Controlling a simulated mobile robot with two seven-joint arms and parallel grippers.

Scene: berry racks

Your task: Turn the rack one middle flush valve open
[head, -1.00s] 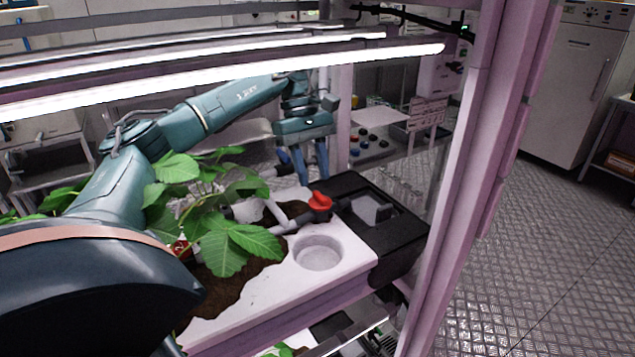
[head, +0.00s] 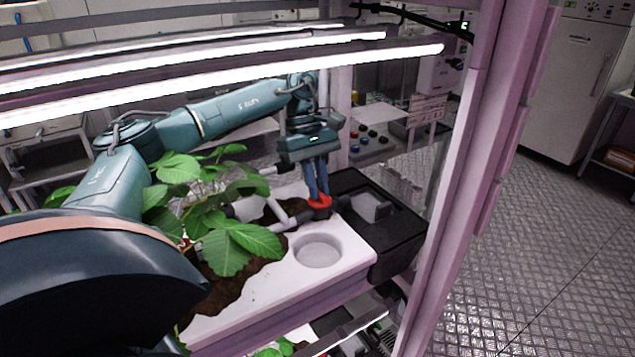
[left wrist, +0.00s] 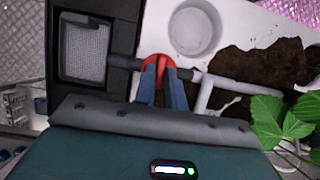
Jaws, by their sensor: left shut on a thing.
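The flush valve's red handle (head: 320,202) sits on a grey pipe at the end of the white planter tray (head: 345,250). My left gripper (head: 319,194) reaches down from above with its blue fingers on either side of the red handle, shut on it. In the left wrist view, the red handle (left wrist: 157,62) shows between the two fingertips (left wrist: 158,84), with the pipe (left wrist: 215,82) running to both sides. The fingers hide part of the handle. My right gripper is not in view.
Leafy plants (head: 235,245) in soil stand left of the valve. A black reservoir box (head: 405,225) adjoins the tray's right end. Lit tubes (head: 220,82) cross above my arm, and a pink rack post (head: 455,180) stands at the right.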

